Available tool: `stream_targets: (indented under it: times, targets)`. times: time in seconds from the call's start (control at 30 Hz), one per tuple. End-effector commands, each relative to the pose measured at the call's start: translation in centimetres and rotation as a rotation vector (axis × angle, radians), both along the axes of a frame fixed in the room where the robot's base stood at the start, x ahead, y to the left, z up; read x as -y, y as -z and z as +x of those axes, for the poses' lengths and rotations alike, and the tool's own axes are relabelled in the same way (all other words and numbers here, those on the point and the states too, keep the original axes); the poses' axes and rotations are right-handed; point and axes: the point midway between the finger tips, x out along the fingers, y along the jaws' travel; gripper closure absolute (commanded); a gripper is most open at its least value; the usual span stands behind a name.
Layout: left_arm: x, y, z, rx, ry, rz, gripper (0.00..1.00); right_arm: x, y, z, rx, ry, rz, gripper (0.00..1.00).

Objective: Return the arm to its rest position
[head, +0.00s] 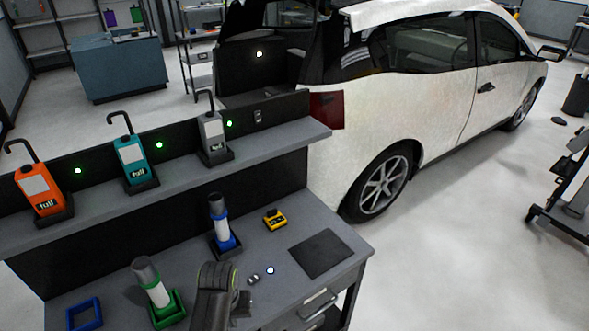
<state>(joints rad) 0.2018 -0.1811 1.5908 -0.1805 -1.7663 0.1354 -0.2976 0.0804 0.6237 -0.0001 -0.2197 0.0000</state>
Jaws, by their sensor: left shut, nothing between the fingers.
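My left arm (213,290) reaches up from the bottom edge over the workbench. My left gripper (243,298) is at its right side, dark and partly hidden by the arm; it is shut and empty. It is right of the green-based bottle and below the blue-based bottle, apart from both as far as I can see. My right gripper is not in view.
The workbench (335,240) holds a green-based bottle (153,285), a blue-based bottle (222,228), an empty blue frame (84,314), a yellow device (275,219) and a dark mat (321,253). Orange, teal and grey bottles stand on the shelf (275,140). A white car (430,95) is behind.

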Motion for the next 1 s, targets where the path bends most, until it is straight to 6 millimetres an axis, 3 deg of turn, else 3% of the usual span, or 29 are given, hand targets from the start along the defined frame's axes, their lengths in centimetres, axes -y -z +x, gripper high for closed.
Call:
stream_targets:
  times: [0.27, 0.47, 0.7, 1.0]
  targets:
    - [-3.8, 0.5, -3.4, 0.05, -0.032, 0.014, 1.0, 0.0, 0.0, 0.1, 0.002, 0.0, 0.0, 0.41]
    - [-7.5, 0.3, -7.3, 0.104, -0.051, 0.04, 1.0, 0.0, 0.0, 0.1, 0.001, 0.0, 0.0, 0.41]
    - [-12.3, -2.2, -14.4, 0.197, -0.04, 0.099, 1.0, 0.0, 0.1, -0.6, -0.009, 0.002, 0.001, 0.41]
    - [-14.5, -5.7, -19.7, 0.266, 0.005, 0.144, 1.0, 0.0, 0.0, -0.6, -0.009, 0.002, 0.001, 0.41]
